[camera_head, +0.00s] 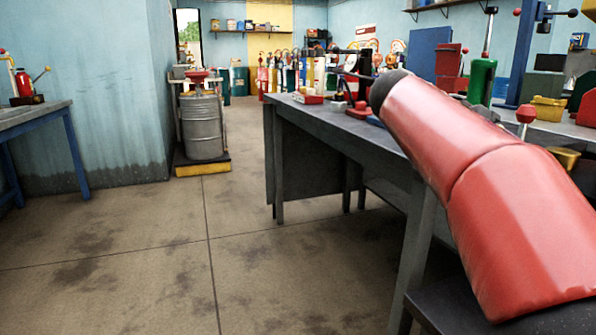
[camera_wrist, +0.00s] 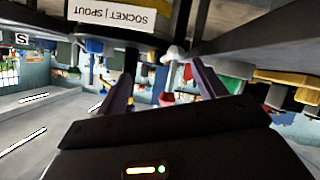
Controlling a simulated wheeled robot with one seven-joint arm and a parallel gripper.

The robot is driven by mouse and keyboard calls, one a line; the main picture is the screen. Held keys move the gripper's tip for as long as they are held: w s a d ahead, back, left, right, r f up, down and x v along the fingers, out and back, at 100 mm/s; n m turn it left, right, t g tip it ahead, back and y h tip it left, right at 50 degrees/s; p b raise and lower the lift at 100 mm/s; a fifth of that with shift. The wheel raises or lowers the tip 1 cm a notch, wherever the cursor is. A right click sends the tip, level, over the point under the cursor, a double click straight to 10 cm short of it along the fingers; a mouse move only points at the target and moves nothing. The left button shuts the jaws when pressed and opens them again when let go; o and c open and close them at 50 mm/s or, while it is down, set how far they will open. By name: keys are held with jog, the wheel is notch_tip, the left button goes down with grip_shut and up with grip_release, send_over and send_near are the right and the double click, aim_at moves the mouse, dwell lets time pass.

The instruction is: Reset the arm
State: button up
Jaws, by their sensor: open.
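My gripper (camera_wrist: 163,62) shows in the wrist view with its two dark fingers spread apart. Nothing is held between them. In the head view my red arm reaches from the lower right toward the grey workbench (camera_head: 330,122), and my gripper cannot be made out there. The wrist picture is upside down. A white label (camera_wrist: 117,14) reading "SOCKET | SPOUT" is at its top, close to the left finger.
A metal drum (camera_head: 203,125) stands on a yellow-edged platform (camera_head: 203,168) at the left. Red and green equipment, including a green cylinder (camera_head: 481,80), crowds the benches at the right. A blue-legged table (camera_head: 38,117) stands far left. The concrete floor between is clear.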

jog(key=s+a+f+n+t+y+p, duration=0.1)
jog(key=s+a+f+n+y+p, duration=0.1)
jog(key=s+a+f+n+y, duration=0.3)
jog(key=s+a+f+n+t+y+p, duration=0.1)
jog(key=s+a+f+n+y+p, duration=0.2)
jog(key=s+f, duration=1.3)
jog(key=a+f+n+y, duration=0.2)
jog(key=a+y, duration=0.3)
jog(key=a, duration=0.3)
jog(key=shift+a+f+n+t, duration=0.25)
jog(key=shift+a+n+t, duration=0.1)
jog(key=shift+n+t, duration=0.05)
jog(key=shift+w, duration=0.1)
